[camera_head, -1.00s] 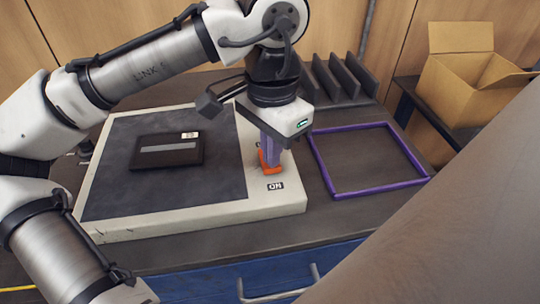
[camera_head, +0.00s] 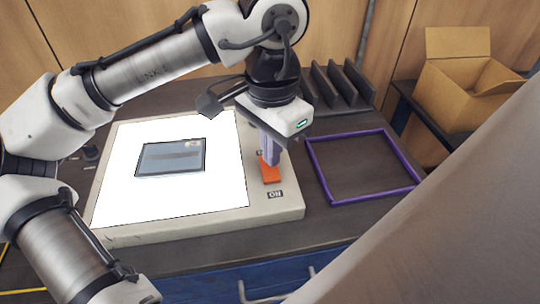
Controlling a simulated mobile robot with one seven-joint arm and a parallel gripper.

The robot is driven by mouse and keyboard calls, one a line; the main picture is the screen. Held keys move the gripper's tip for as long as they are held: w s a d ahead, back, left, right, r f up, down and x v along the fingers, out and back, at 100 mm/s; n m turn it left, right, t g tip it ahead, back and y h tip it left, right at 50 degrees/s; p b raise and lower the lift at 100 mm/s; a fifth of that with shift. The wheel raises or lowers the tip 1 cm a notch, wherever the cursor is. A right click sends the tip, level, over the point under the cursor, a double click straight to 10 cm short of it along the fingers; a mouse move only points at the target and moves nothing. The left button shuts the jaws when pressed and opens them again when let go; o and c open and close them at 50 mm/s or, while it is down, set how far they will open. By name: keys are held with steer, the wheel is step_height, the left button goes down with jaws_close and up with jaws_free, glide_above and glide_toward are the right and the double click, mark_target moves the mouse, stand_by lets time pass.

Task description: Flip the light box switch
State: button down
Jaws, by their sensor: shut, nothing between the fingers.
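The light box (camera_head: 282,211) lies on the bench with its panel (camera_head: 135,207) lit bright white. Its orange switch (camera_head: 271,174) is on the right border, just above a label reading "ON". My gripper (camera_head: 269,158) points down right at the upper end of the switch, shut and empty. Its fingertips look in contact with the switch or just above it; I cannot tell which. Part of the border behind the switch is hidden by my gripper.
A purple square frame (camera_head: 361,196) lies on the bench to the right. A dark slotted rack (camera_head: 340,85) stands behind, and an open cardboard box (camera_head: 465,80) is at the back right.

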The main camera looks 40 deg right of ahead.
mark_target(272, 175)
step_height(272, 175, up, 4)
steer(key=p, duration=0.3)
steer(key=shift+f, duration=0.1)
stand_by(0.6)
